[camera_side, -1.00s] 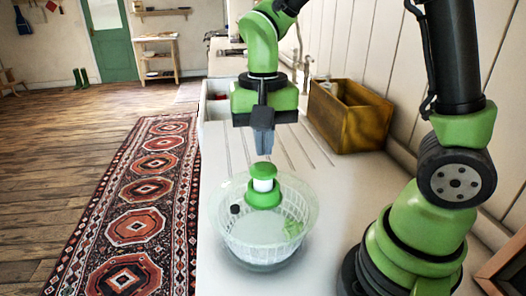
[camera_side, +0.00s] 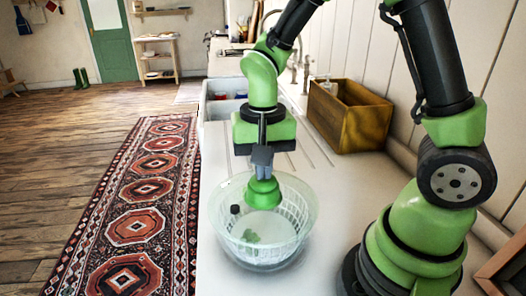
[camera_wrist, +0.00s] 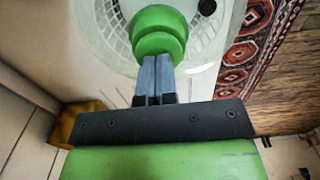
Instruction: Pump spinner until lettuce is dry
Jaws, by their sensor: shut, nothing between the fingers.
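The salad spinner (camera_side: 307,222), a clear bowl with a white slotted basket, stands on the pale counter. Its green pump knob (camera_side: 264,196) is low at the centre, with no white shaft showing beneath it. A small piece of green lettuce (camera_side: 250,237) shows through the front left of the spinner. My gripper (camera_side: 263,176) is shut, points straight down and has its fingertips on top of the knob. In the wrist view the closed fingers (camera_wrist: 155,62) meet the green knob (camera_wrist: 158,30), and the spinner rim (camera_wrist: 90,35) curves around it. A small black button (camera_side: 235,209) shows on the spinner's left.
A wooden box (camera_side: 348,118) stands on the counter behind the spinner, near the wall. A white sink (camera_side: 222,110) lies at the back left. The counter's left edge is close to the spinner, with a patterned rug (camera_side: 140,220) on the floor beyond.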

